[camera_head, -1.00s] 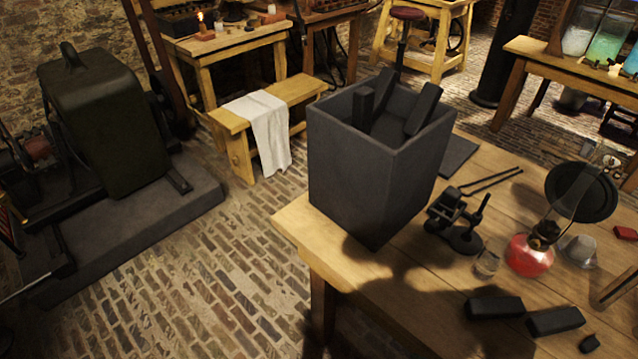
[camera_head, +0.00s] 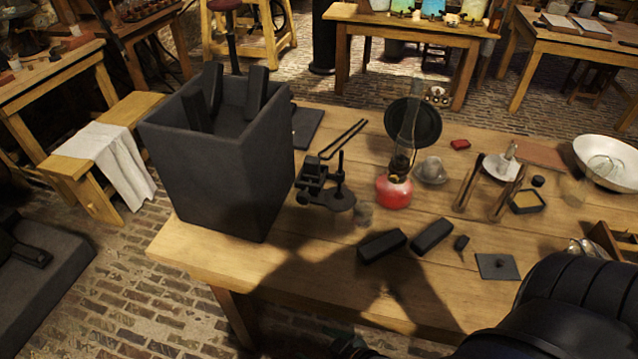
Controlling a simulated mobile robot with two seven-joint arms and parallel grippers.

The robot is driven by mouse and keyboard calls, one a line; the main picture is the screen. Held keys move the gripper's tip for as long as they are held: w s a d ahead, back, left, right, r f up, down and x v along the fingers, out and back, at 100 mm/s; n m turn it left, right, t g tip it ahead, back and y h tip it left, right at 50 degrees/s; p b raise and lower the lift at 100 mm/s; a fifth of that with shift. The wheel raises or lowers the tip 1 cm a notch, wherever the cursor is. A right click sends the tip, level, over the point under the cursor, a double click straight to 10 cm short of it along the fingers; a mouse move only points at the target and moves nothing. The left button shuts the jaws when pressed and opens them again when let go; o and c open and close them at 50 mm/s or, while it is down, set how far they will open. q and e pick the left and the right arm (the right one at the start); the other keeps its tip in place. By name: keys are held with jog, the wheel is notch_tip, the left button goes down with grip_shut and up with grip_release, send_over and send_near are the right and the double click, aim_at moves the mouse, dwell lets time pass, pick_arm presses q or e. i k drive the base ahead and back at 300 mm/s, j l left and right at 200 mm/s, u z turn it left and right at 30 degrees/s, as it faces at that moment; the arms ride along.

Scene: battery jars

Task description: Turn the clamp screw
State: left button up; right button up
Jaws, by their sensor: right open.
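A small black clamp (camera_head: 322,190) stands on the wooden table (camera_head: 200,258), just right of the big dark square jar. It has a blocky head at its left, a thin upright post and a round base; which part is its screw is too small to tell. My right arm comes in from the lower right as a large black shape. My right gripper (camera_head: 348,345) shows only partly at the bottom edge, dark and open, well below the clamp and apart from it. My left gripper is out of view.
The dark jar (camera_head: 215,170) holds several black slabs. Right of the clamp are a small glass (camera_head: 363,213), a red oil lamp (camera_head: 394,191) and a round black disc (camera_head: 418,118). Two black blocks (camera_head: 382,246) (camera_head: 432,237) lie in front. The table's front left is clear but shadowed.

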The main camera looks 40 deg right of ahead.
aim_at(303, 197)
jog(key=k+j, duration=0.4)
jog(key=j, duration=0.25)
jog(key=k+j, duration=0.2)
jog(key=i+l, duration=0.35)
jog(key=l, duration=0.1)
